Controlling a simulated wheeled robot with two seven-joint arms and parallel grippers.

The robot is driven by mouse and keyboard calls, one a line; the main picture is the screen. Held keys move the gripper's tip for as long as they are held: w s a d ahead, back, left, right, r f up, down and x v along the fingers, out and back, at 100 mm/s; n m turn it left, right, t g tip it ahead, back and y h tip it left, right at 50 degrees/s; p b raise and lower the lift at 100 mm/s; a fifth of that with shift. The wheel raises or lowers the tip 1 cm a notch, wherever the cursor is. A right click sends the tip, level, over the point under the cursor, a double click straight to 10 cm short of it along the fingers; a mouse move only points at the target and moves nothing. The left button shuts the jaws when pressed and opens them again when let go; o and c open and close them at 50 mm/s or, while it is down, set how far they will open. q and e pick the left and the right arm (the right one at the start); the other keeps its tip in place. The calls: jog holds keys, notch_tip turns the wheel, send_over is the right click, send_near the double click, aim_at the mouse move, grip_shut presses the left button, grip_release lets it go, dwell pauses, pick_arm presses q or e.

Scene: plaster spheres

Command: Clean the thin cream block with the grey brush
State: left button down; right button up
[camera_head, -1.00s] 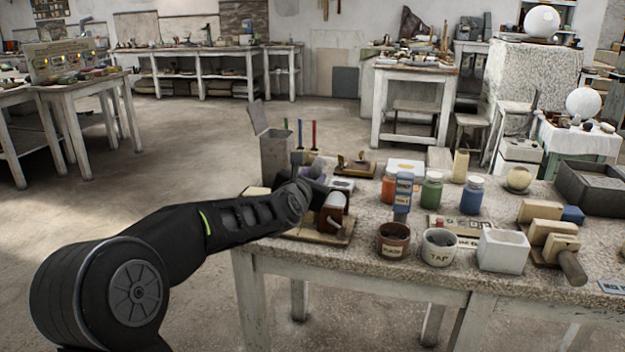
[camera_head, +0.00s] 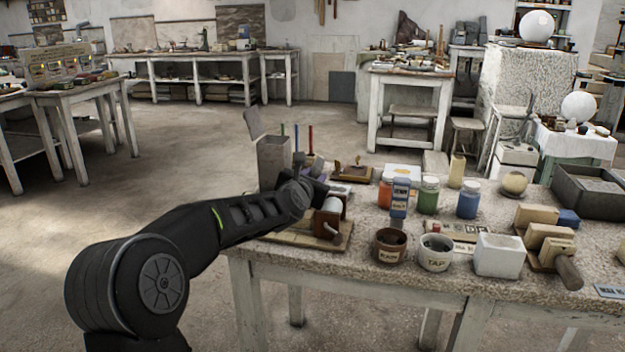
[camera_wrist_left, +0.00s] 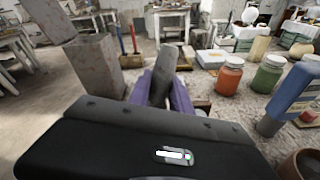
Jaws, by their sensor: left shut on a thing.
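My left gripper (camera_head: 314,186) is over the table's left part, behind a small brown stand with a white roller. In the left wrist view its purple fingers (camera_wrist_left: 166,98) are shut on a grey, slab-like thing that looks like the grey brush (camera_wrist_left: 161,74); it points up and away, slightly tilted. Its lower end is hidden. Several cream blocks (camera_head: 550,233) lean together on a wooden base at the table's right. An upright cream piece (camera_head: 457,171) stands at the back; I cannot tell which is the thin cream block. My right gripper is not in view.
A tall grey box (camera_head: 273,160) stands just left of my gripper. Orange, green and blue jars (camera_head: 468,200), a brown pot (camera_head: 390,245), a white pot (camera_head: 436,252) and a white block (camera_head: 500,255) crowd the middle. A dark tray (camera_head: 592,190) sits at the back right.

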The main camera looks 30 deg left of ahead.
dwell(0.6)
pick_arm(q)
jog(key=shift+s+d+f+b, duration=0.1)
jog(key=shift+s+d+b, duration=0.2)
jog(key=shift+s+b, duration=0.45)
jog(key=shift+s+d, duration=0.1)
jog(key=shift+s, duration=0.25)
jog(key=shift+f+b+v, duration=0.2)
jog(key=shift+b+v, duration=0.4)
jog(key=shift+v, duration=0.55)
jog(key=shift+r, duration=0.15)
jog(key=shift+r+x, duration=0.2)
jog(key=shift+x, duration=0.95)
